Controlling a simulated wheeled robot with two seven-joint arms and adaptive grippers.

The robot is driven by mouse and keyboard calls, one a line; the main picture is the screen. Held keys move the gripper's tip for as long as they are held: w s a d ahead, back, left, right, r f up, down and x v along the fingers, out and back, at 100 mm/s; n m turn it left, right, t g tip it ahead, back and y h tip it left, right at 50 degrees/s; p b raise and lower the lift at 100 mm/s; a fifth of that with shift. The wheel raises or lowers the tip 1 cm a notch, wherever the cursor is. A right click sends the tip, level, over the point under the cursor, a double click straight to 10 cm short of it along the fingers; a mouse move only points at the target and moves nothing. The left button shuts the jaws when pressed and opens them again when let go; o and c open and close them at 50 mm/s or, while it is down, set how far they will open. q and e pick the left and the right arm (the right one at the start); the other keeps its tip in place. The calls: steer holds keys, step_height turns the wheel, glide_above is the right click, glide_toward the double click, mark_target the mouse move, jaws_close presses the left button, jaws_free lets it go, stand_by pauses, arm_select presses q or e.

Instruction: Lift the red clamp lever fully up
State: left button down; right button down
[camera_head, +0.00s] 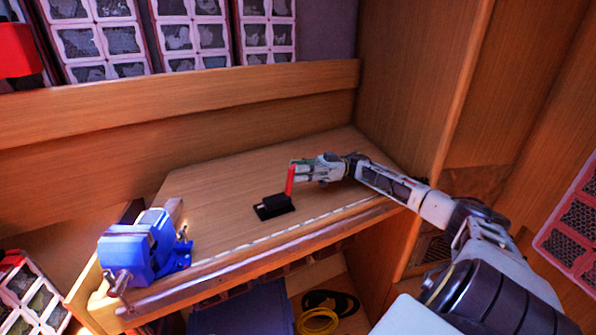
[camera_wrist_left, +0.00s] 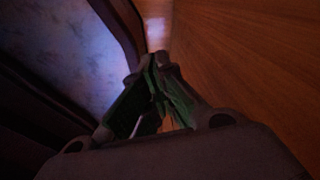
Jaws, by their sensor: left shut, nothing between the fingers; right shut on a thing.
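The red clamp lever (camera_head: 290,181) stands nearly upright above its small black clamp base (camera_head: 274,207) on the wooden bench top. My right gripper (camera_head: 297,172) comes in from the right and is shut on the lever at its upper part. Its fingers hide some of the lever. My left gripper (camera_wrist_left: 155,62) shows only in the left wrist view, with its fingertips together and nothing between them. The lever and clamp are not in that view.
A blue vise (camera_head: 138,247) is fixed at the bench's left front corner. A wooden back board (camera_head: 180,105) and a right side wall (camera_head: 405,90) bound the bench (camera_head: 215,200). Yellow and black coils (camera_head: 318,320) lie below. The bench between vise and clamp is clear.

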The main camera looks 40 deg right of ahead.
steer(key=c, duration=1.3)
jaws_free()
steer(key=shift+s+a+r, duration=0.1)
steer(key=shift+r, duration=5.1)
steer(key=shift+a+f, duration=0.1)
